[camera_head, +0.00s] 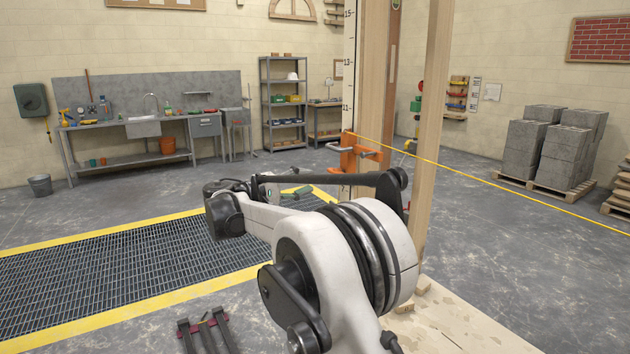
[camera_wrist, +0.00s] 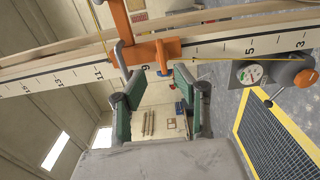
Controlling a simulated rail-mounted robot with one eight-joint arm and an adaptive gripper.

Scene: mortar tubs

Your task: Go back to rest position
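My gripper (camera_wrist: 157,74) shows in the wrist view with its two green-padded fingers spread apart. Nothing sits between the pads. An orange clamp (camera_wrist: 150,50) with grey bars is fixed on a white, numbered scale board (camera_wrist: 215,47) just beyond the fingertips. I cannot tell the exact gap between the clamp and the fingers. In the head view the same orange clamp (camera_head: 366,152) sits on the upright post behind my arm. My arm is folded across the middle of that view and largely hides the gripper there.
Wooden posts (camera_head: 437,120) stand close to my arm on a plywood base (camera_head: 455,330). A yellow line (camera_head: 500,182) stretches right from the post. A floor grate (camera_head: 120,270) lies left. A gauge (camera_wrist: 248,73) shows beside the scale. Block pallets (camera_head: 545,187) stand at right.

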